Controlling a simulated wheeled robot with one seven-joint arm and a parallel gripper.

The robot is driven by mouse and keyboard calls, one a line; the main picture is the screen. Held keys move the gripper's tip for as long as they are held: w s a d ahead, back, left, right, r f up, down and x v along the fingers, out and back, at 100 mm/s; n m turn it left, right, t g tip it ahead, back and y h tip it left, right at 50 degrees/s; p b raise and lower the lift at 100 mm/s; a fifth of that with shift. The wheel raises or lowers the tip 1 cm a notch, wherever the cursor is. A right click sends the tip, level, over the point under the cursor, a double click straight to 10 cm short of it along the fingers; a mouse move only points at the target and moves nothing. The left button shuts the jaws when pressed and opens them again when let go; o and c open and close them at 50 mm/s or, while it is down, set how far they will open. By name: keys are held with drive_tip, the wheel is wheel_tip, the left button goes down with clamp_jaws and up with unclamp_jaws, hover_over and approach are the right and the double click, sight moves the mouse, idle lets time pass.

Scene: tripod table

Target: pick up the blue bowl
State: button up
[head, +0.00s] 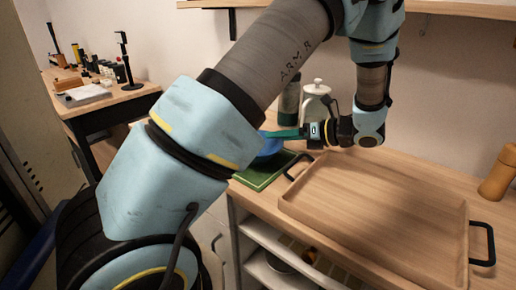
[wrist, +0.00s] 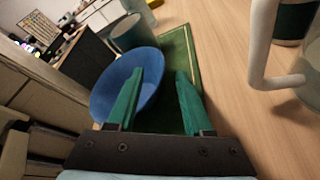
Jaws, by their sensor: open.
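The blue bowl (wrist: 105,88) rests on or over a green mat (wrist: 179,52), seen in the wrist view. In the head view only part of the bowl (head: 269,147) shows, partly hidden by my arm and gripper. My gripper (wrist: 159,73) is open, with two green fingers. In the wrist view the left finger overlaps the bowl's inside and the right finger overlaps the mat beyond its right rim. That rim appears between the fingers; contact cannot be told. In the head view my gripper (head: 284,133) is at the bowl, pointing left.
A grey-green cup (wrist: 131,33) stands just beyond the bowl. A white lidded pot (head: 316,105) stands behind my gripper; its handle (wrist: 260,45) is close at right in the wrist view. A wooden tray (head: 370,205) with black handles takes up the counter to the right.

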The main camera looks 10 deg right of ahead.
sight(258, 151)
drive_tip(key=shift+p+x, duration=0.4)
drive_tip(key=shift+x, duration=1.35)
drive_tip(key=shift+s+a+r, duration=0.1)
clamp_jaws()
